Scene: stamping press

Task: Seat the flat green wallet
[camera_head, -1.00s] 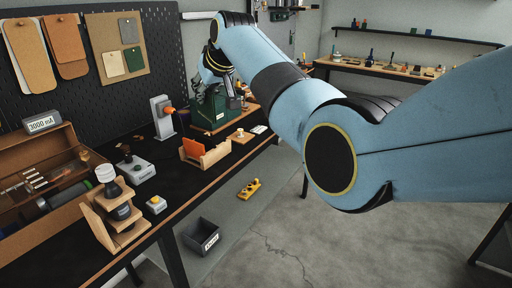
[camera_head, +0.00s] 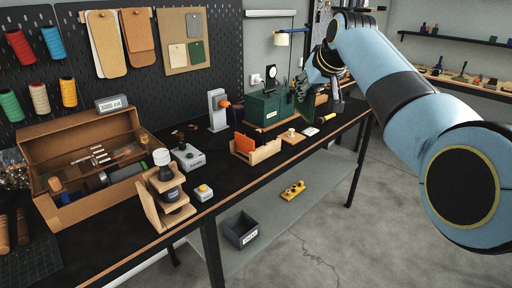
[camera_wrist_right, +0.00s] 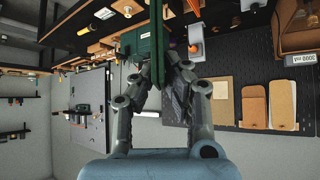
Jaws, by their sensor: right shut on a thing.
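My right gripper (camera_head: 306,88) is shut on a thin, flat green piece, the green wallet (camera_head: 307,108), which hangs upright in the air above the bench. In the right wrist view the wallet (camera_wrist_right: 159,35) stands edge-on between the fingertips (camera_wrist_right: 159,72) of my right gripper. In the head view the wallet is just right of a dark green box (camera_head: 264,108); whether they touch I cannot tell. An open wooden holder (camera_head: 266,152) with an orange flat piece (camera_head: 244,143) in it stands on the bench in front of the box. My left gripper is not in view.
A grey stand with an orange knob (camera_head: 217,110) is left of the box. A small wooden block (camera_head: 293,137), a yellow-button box (camera_head: 203,192) and a wooden bottle stand (camera_head: 153,213) line the front edge. An open brown toolbox (camera_head: 82,140) fills the left.

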